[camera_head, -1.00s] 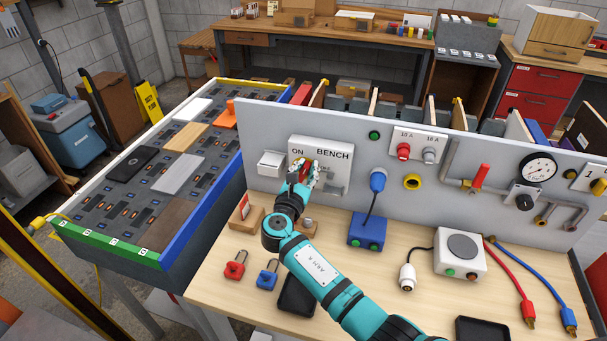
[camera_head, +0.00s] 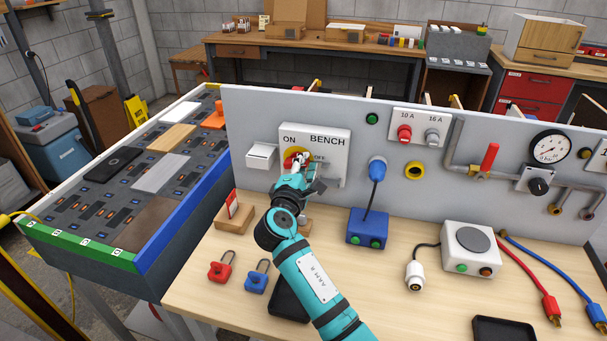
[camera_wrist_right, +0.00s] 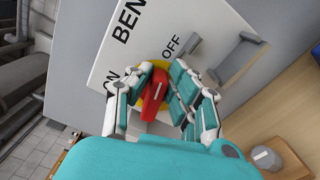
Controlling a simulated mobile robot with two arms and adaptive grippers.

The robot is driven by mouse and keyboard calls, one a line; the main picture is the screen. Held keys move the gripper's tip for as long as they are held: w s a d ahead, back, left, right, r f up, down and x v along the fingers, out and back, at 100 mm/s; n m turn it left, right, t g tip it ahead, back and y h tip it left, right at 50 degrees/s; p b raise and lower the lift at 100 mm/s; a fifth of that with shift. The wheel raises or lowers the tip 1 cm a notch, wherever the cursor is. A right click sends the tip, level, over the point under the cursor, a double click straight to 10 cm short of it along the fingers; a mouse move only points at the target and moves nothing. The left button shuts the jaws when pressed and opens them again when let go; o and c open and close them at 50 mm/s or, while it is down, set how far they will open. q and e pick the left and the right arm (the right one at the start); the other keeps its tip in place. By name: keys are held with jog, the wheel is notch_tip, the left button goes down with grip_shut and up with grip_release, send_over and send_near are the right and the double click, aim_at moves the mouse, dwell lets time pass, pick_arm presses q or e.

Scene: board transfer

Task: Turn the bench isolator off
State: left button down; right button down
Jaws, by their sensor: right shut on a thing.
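The bench isolator (camera_head: 328,142) is a pale box on the upright grey panel, marked BENCH, ON and OFF. It also fills much of the wrist view (camera_wrist_right: 205,25). Its red handle (camera_wrist_right: 153,95) sits on a yellow disc between the ON and OFF marks. My right gripper (camera_wrist_right: 160,92) has its fingers around the handle and is shut on it. In the head view the gripper (camera_head: 300,168) hides part of the handle, so its exact angle is hard to tell. A grey bracket (camera_wrist_right: 240,55) stands out beside OFF. My left gripper is not in view.
A white box (camera_head: 262,155) is on the panel left of the isolator. A wooden block with a red card (camera_head: 233,212), a red padlock (camera_head: 220,267) and a blue padlock (camera_head: 257,276) are on the bench. A blue box (camera_head: 367,228) stands to the right.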

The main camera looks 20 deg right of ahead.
jog(key=shift+f+m+b, duration=0.25)
jog(key=shift+m+b, duration=0.55)
jog(key=shift+f+m+b, duration=0.2)
jog(key=shift+m+b, duration=0.6)
jog(key=c, duration=1.2)
grip_release()
jog(key=shift+c, duration=0.2)
jog(key=shift+r, duration=0.1)
